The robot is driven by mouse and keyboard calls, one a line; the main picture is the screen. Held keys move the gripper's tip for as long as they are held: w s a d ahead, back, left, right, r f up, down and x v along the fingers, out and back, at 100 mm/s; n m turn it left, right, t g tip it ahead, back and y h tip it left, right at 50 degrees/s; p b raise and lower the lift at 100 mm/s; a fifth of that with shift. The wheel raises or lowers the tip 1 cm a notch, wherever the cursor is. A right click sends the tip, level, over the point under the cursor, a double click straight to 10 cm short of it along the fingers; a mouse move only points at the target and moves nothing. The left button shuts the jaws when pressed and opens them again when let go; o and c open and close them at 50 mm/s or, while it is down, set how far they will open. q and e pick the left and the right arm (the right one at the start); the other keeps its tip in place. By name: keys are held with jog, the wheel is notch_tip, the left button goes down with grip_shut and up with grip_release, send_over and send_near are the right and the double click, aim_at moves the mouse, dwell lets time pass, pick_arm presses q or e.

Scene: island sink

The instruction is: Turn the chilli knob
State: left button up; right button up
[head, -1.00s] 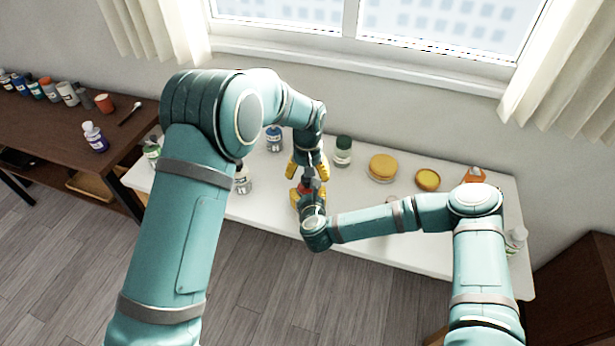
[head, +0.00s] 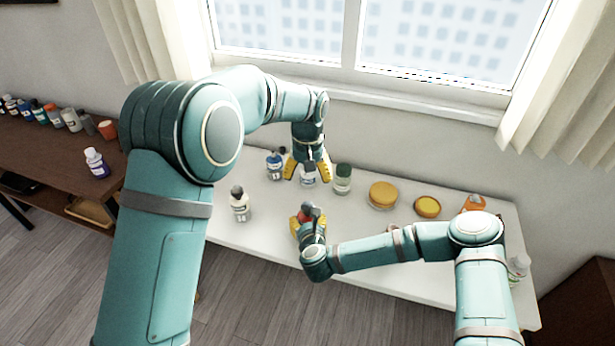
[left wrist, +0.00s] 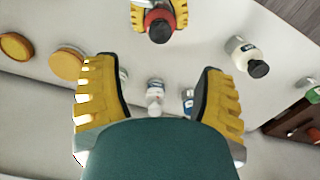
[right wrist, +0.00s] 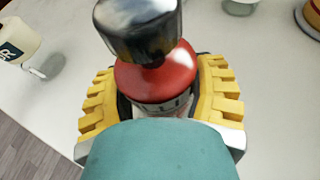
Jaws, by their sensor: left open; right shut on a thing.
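The chilli grinder is a red-topped container (right wrist: 155,82) with a dark, shiny knob (right wrist: 138,22) on top; part of its label shows below the red. My right gripper (head: 307,222) is shut around its body, one yellow finger on each side in the right wrist view (right wrist: 160,105). The knob is uncovered. The grinder also shows at the top of the left wrist view (left wrist: 159,22). My left gripper (head: 308,177) is open and empty, apart from the grinder on the window side. In the left wrist view (left wrist: 158,85) its fingers are wide apart.
A small white bottle (left wrist: 155,92) shows between my left fingers, and a blue-labelled bottle (head: 275,165) and green-capped jar (head: 343,178) stand nearby. A dark-capped white bottle (head: 239,205) stands left of the grinder. Yellow-lidded containers (head: 382,194) are right on the white table (head: 270,235).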

aim_at(307, 205)
pick_arm(q)
notch_tip(307, 205, down, 12)
jog(key=n, duration=0.3)
jog(key=shift+n, duration=0.3)
dwell(0.5)
grip_shut()
